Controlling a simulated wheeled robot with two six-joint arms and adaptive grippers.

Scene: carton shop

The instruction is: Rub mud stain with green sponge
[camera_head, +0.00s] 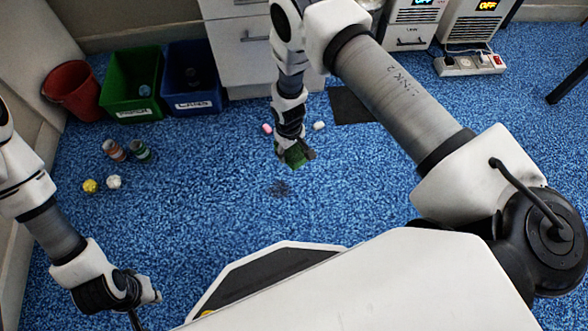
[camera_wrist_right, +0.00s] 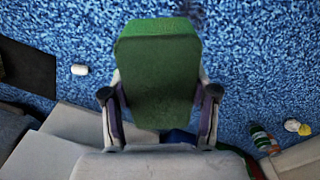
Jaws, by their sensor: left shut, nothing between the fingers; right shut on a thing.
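The mud stain (camera_head: 279,188) is a dark patch on the blue carpet, in the middle of the head view. A dark bit at the top edge of the right wrist view (camera_wrist_right: 187,7) may be the same stain, partly cut off. My right gripper (camera_head: 293,150) is shut on the green sponge (camera_wrist_right: 158,75), which also shows in the head view (camera_head: 296,156). The sponge is a little behind the stain in the head view; I cannot tell its height over the carpet. My left gripper (camera_head: 137,318) is at the bottom left, far from the stain, its fingers partly cut off, shut and empty.
A red bucket (camera_head: 74,90), a green bin (camera_head: 131,84) and a blue bin (camera_head: 192,82) stand at the back left. Two cans (camera_head: 126,151), a yellow ball (camera_head: 90,186) and a white ball (camera_head: 114,182) lie at left. Small pink (camera_head: 267,128) and white (camera_head: 319,126) objects lie near white drawers (camera_head: 243,50). Carpet around the stain is clear.

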